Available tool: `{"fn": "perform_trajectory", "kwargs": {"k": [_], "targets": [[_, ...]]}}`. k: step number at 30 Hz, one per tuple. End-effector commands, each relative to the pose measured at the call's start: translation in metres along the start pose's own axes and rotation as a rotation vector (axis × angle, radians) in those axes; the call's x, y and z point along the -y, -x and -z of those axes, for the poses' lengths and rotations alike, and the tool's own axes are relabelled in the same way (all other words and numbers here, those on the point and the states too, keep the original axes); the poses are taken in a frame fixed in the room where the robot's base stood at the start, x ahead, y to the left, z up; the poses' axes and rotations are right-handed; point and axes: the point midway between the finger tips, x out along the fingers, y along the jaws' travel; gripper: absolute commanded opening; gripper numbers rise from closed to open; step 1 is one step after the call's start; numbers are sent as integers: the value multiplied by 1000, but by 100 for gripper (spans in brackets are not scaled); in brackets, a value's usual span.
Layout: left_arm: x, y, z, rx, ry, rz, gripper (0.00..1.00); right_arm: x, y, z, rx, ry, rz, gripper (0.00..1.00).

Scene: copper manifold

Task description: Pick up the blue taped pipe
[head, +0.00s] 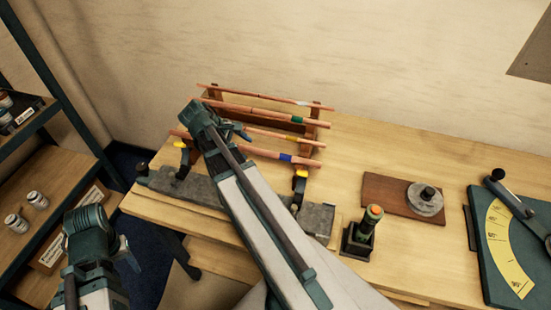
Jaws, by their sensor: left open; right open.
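The blue taped pipe (270,155) is a copper pipe with a blue band near its right end. It is the nearest of several copper pipes at the wooden rack (311,134), and part of it is hidden behind my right arm. My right gripper (240,131) is open, over the left part of the pipes; its arm crosses the bench from the lower right. I cannot tell whether its fingers touch a pipe. My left gripper (128,254) is open and empty, off the bench's left front edge, away from the pipes.
Yellow-tipped clamps (300,184) stand on a grey block (317,219) in front of the rack. A torch-like tool (367,223) in a dark stand, a brown board (388,194) and a yellow-scaled bender (506,247) are to the right. Shelves (58,165) stand at the left.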

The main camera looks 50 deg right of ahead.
Motion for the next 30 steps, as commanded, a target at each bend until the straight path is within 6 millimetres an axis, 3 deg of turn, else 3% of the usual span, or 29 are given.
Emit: {"fn": "perform_trajectory", "kwargs": {"k": [3,13,30], "targets": [[0,1,0,0,0,0,50,0,1,0,0,0,0,58],[0,1,0,0,0,0,50,0,1,0,0,0,0,0],[0,1,0,0,0,0,50,0,1,0,0,0,0,0]]}}
